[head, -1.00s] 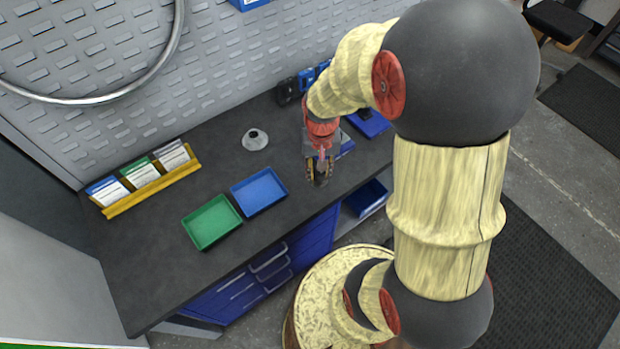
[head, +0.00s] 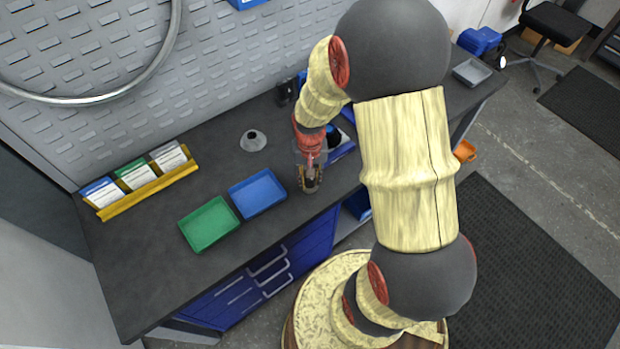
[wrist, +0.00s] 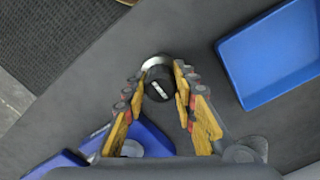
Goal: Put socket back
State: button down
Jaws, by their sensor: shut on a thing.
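My gripper (head: 311,184) is above the dark workbench, to the right of the blue tray in the head view. In the wrist view its yellow fingers (wrist: 163,85) are closed around a socket (wrist: 157,66), a dark round piece with a shiny silver rim. The fingers hide part of the socket's sides. In the head view the socket is too small and dark to make out clearly. A blue case (wrist: 150,138) lies close to my gripper and is partly hidden by it. It also shows behind my arm in the head view (head: 345,148).
A blue tray (head: 257,193) and a green tray (head: 208,224) stand side by side on the workbench (head: 130,270). A grey cone-shaped piece (head: 253,141) and a yellow card rack (head: 148,192) are farther back. Bare bench lies around the trays.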

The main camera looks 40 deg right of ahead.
jog(key=shift+f, duration=0.15)
jog(key=c, duration=1.5)
grip_release()
jog(key=shift+o, duration=0.2)
jog(key=s+a+r+n+t+p, duration=0.1)
jog(key=a+r, duration=0.2)
jog(key=r, duration=0.9)
jog(key=s+a+r+n+t+p, duration=0.1)
jog(key=a+r+p, duration=0.1)
jog(key=r, duration=0.9)
jog(key=s+a+r+n+t, duration=0.3)
jog(key=s+a+r, duration=0.4)
jog(key=s+r, duration=0.3)
jog(key=shift+s+r+n+t, duration=0.15)
jog(key=shift+r+n+t, duration=0.15)
jog(key=shift+n, duration=0.4)
